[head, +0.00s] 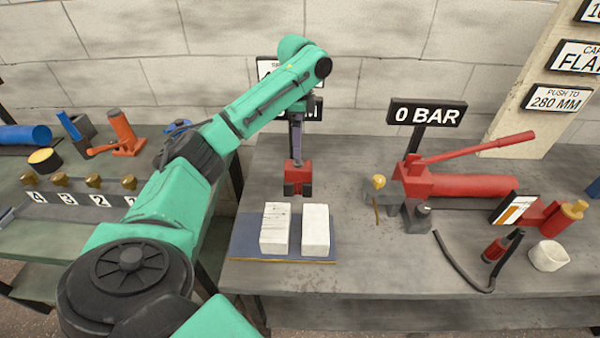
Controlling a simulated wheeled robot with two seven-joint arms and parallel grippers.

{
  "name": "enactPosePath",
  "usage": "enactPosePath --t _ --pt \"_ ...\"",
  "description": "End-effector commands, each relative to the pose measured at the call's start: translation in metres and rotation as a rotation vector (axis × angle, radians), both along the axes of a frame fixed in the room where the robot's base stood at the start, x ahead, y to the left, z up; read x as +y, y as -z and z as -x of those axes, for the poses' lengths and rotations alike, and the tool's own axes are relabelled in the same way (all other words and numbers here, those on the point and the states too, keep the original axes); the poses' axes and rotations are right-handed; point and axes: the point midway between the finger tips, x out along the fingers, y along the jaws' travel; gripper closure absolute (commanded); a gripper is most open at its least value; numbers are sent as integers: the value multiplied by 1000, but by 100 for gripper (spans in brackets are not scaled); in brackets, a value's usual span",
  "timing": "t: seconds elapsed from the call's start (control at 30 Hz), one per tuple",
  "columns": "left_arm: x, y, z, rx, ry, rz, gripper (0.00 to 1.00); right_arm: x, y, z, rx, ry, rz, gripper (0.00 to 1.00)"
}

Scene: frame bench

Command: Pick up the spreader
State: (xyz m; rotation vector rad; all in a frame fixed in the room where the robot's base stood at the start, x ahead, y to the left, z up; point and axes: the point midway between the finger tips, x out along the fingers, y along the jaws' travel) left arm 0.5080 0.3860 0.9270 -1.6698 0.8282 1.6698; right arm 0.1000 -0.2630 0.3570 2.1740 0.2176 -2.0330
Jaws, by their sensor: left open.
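The spreader (298,176) appears to be the small red block with dark ends at its foot, standing on the bench behind two white blocks. My left arm comes in from the left and bends down above it. My left gripper (297,122) is open, over the red block and partly hidden by my own forearm. I cannot tell whether its fingers touch the block or straddle it. My right gripper is not in view.
Two white blocks (315,228) rest on a blue mat (243,240) in front. A wall closes the back.

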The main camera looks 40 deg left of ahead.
Motion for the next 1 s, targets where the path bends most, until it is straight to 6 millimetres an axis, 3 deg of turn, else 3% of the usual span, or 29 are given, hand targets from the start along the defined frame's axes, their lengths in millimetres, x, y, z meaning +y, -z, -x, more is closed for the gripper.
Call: enactPosePath --t 0.3,0.7,0.93,0.97,1.0 --pt "1 73 1 5 -1 -1 3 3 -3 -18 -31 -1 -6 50" --pt "4 136 -5 2 0 -2 3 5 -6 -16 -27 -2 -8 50" --pt "4 140 -6 -1 0 -2 3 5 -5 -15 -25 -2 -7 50" --pt "4 140 -6 -1 0 -2 10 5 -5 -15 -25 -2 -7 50" --pt "4 140 -6 -1 0 -2 25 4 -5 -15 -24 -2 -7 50"
